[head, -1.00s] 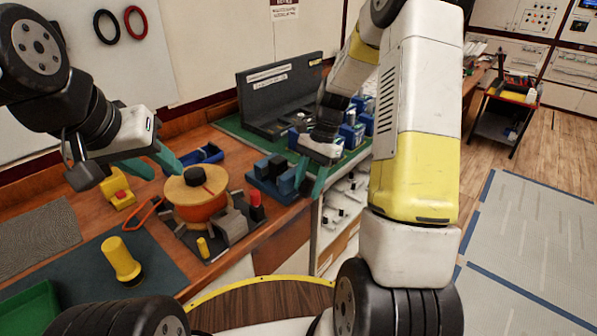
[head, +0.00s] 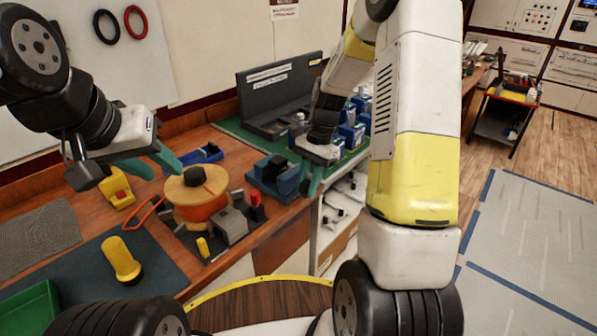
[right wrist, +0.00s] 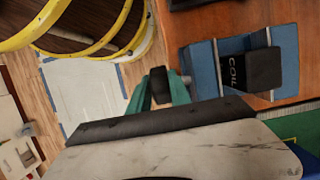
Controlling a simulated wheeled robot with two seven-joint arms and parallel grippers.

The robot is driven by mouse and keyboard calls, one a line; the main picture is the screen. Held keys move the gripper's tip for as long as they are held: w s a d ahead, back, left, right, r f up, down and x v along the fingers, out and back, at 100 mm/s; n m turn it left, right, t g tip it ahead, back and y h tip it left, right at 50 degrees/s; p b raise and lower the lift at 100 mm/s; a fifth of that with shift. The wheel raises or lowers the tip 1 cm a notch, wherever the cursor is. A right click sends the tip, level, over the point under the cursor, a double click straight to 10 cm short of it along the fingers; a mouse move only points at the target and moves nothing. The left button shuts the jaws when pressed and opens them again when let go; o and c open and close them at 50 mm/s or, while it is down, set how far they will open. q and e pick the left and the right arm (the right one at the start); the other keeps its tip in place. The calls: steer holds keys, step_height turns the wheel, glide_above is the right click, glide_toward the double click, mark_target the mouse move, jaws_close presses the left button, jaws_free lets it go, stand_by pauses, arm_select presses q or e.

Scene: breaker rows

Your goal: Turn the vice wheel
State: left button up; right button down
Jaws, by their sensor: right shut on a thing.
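The blue vice (head: 262,186) stands at the front edge of the wooden bench, with a black block (right wrist: 252,70) marked "COIL" between its jaws. My right gripper (head: 311,190) is just right of the vice, beyond the bench edge. In the right wrist view its green fingers are shut on a small dark part (right wrist: 158,84) beside the vice; it appears to be the vice wheel, mostly hidden by the fingers. My left gripper (head: 168,171) is open and empty above the bench, near the round spool (head: 195,190) with orange winding.
A grey block (head: 230,226) and a red post (head: 256,206) stand between spool and vice. Blue-and-white breakers (head: 351,132) stand behind my right gripper.

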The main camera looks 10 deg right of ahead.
steer(key=t+h, duration=0.3)
steer(key=h, duration=0.1)
steer(key=shift+s+a+t+h, duration=0.2)
steer(key=shift+a+t+h, duration=0.1)
steer(key=shift+a+t, duration=0.1)
steer(key=shift+s+f+t+h, duration=0.1)
steer(key=shift+f+t+h, duration=0.05)
steer(key=shift+t+h, duration=0.7)
steer(key=shift+f+t+h, duration=0.1)
steer(key=shift+t+h, duration=0.45)
steer(key=shift+h, duration=0.5)
steer(key=c, duration=1.2)
jaws_free()
